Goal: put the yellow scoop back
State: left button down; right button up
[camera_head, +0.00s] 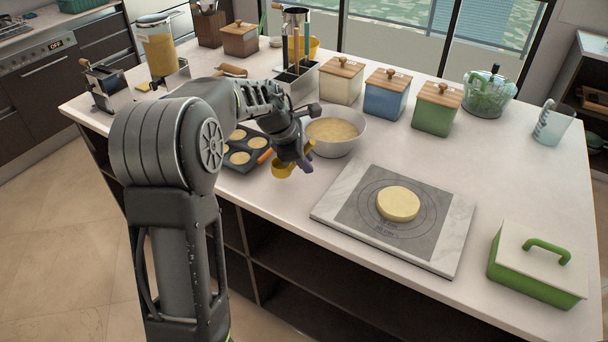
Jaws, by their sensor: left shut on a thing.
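A small yellow scoop (282,168) hangs at my left gripper (301,156), which is shut on it. The gripper's dark fingers hide part of the scoop's handle. The scoop is at the right end of the dark muffin tray (262,163) and in front of the white bowl (351,147). The bowl holds pale yellow batter, and the tray's visible cups also hold a pale filling. My left arm hides the tray's left part. I cannot tell whether the scoop holds anything. My right gripper is not in view.
A marble board (446,248) with round dough (398,204) lies to the right. A green box (538,268) stands at front right. Canisters (387,95) and a utensil holder (296,82) line the back. The counter is clear between tray and board.

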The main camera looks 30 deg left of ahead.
pick_arm(q)
notch_tip(320, 180, down, 3)
jog(key=shift+f+b, duration=0.15)
jog(key=shift+b, duration=0.2)
jog(key=shift+f, duration=0.4)
jog(key=c, duration=1.3)
grip_release()
jog(key=shift+f, duration=0.1)
